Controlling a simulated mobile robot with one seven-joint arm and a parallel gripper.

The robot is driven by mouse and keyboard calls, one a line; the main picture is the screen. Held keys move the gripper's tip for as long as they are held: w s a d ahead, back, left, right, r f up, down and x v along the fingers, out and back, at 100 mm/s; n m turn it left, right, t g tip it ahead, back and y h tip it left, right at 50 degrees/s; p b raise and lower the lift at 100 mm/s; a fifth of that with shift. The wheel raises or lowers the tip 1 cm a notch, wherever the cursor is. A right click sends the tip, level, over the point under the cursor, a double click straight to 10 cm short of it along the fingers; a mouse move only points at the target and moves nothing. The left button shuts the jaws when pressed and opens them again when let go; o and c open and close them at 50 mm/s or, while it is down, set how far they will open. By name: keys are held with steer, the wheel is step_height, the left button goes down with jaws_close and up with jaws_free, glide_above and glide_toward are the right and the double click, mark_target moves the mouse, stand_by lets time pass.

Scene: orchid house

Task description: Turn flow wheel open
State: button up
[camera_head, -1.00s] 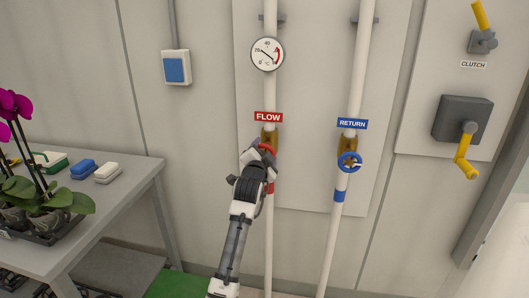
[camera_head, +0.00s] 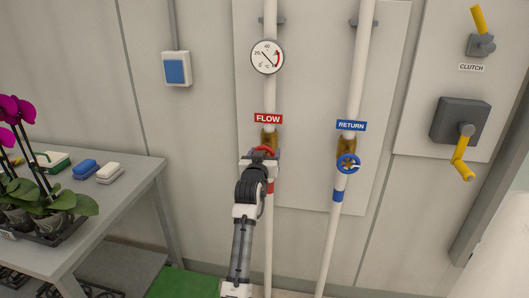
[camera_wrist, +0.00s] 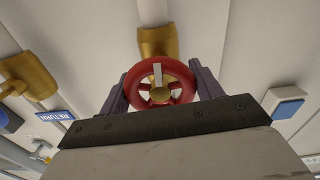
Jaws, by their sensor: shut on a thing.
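The red flow wheel (camera_wrist: 161,84) sits on a brass valve (camera_wrist: 157,41), with a pale mark on one spoke that points up in the wrist view. My gripper (camera_wrist: 160,88) is shut on the wheel, one finger on each side of its rim. In the head view my gripper (camera_head: 261,158) covers most of the flow wheel (camera_head: 264,150), and only its red upper rim shows. The FLOW label (camera_head: 268,118) is just above it. The gauge (camera_head: 267,57) is higher on the same white pipe.
A blue return wheel (camera_head: 348,163) is on the pipe to the right. A yellow crank (camera_head: 463,160) and the clutch lever (camera_head: 480,25) are further right. A table (camera_head: 140,172) with orchids, a blue sponge (camera_head: 86,168) and a white one (camera_head: 110,173) stands left.

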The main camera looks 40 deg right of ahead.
steer(key=n+p, duration=0.1)
steer(key=n, duration=0.3)
steer(key=shift+n+p, duration=0.3)
steer(key=n+p, duration=0.2)
steer(key=n, duration=0.3)
steer(key=shift+n+p, duration=0.3)
steer(key=n+p, duration=0.2)
steer(key=n, duration=0.2)
steer(key=shift+p, duration=0.4)
steer(key=shift+n+p, duration=1.25)
steer(key=shift+n, duration=0.95)
steer(key=shift+f, duration=0.1)
steer(key=shift+n, duration=0.3)
steer(key=o, duration=1)
